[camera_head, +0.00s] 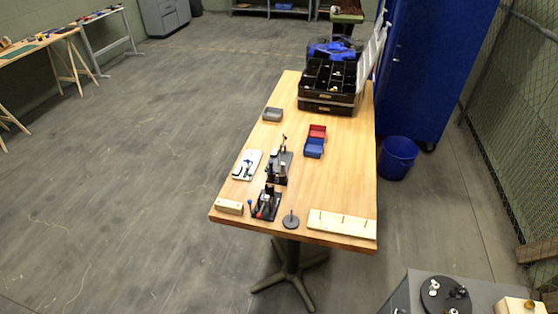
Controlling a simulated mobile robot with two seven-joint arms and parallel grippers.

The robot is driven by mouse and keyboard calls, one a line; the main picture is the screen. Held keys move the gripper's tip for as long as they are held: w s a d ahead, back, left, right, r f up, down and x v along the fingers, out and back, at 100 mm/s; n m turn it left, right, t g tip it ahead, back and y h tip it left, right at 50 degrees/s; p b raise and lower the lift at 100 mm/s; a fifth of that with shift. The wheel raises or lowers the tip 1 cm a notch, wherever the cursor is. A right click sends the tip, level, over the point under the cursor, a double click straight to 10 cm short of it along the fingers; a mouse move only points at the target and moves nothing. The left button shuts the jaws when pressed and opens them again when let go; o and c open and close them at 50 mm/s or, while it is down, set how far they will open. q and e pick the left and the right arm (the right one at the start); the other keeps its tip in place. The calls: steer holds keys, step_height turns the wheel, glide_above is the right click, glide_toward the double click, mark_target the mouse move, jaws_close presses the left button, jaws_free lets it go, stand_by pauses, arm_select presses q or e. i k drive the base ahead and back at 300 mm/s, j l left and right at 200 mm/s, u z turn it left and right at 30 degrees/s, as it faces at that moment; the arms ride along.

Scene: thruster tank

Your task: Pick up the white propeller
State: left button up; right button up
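I cannot clearly make out the white propeller. A small white piece (435,285) lies on a round black plate (432,299) at the lower right, too small to tell whether it is a propeller. The plate sits on a grey surface (482,290), cut off by the bottom edge. A white tray (239,175) with small dark and blue items lies at the left side of the wooden table (345,165). Neither of my grippers is in view.
The table also holds red (318,131) and blue bins (314,148), black fixtures (267,203), a pale pegged board (342,224) and a black compartment case (329,80). A blue bucket (397,158) stands right of it.

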mark_target(432, 288)
steer(key=z, duration=1.5)
